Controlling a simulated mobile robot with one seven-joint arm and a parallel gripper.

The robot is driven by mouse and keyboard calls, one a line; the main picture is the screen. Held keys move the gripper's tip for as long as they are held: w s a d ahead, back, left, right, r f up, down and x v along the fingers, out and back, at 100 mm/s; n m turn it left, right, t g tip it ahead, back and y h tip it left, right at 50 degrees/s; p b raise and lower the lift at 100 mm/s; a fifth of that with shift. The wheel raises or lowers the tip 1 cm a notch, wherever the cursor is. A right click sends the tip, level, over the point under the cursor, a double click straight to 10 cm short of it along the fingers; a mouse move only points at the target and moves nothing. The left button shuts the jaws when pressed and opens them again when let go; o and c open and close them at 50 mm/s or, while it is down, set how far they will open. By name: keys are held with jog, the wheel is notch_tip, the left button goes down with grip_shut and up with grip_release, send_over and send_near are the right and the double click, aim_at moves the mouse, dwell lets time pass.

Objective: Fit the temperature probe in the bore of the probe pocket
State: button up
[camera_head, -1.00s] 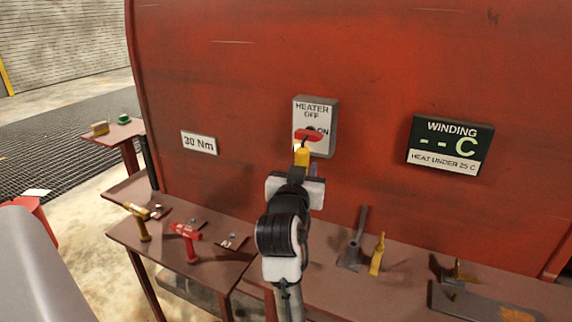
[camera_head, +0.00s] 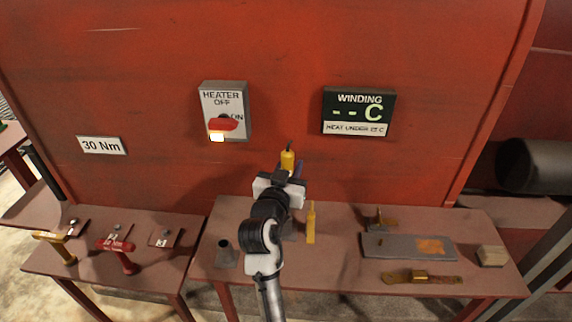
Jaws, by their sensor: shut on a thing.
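My gripper (camera_head: 283,177) is shut on the temperature probe (camera_head: 288,161), a yellow handle with a dark upper end. It is held up in front of the red housing; its lower part is hidden behind my gripper. A short grey upright tube on a flat base (camera_head: 226,251) stands on the middle bench, left of my arm, with a dark open top. It looks like the probe pocket. The probe is apart from it, higher and to the right. My arm hides part of the bench between them.
Yellow (camera_head: 58,243) and red (camera_head: 119,249) tools lie left. A heater switch (camera_head: 224,112) and winding display (camera_head: 358,112) are on the housing.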

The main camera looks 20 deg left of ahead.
jog(key=shift+f+b, duration=2.65)
jog(key=shift+f, duration=0.25)
jog(key=shift+f+b, duration=3.25)
jog(key=shift+f, duration=0.15)
jog(key=shift+r, duration=0.15)
jog(key=shift+r+p, duration=2.35)
jog(key=shift+r, duration=0.55)
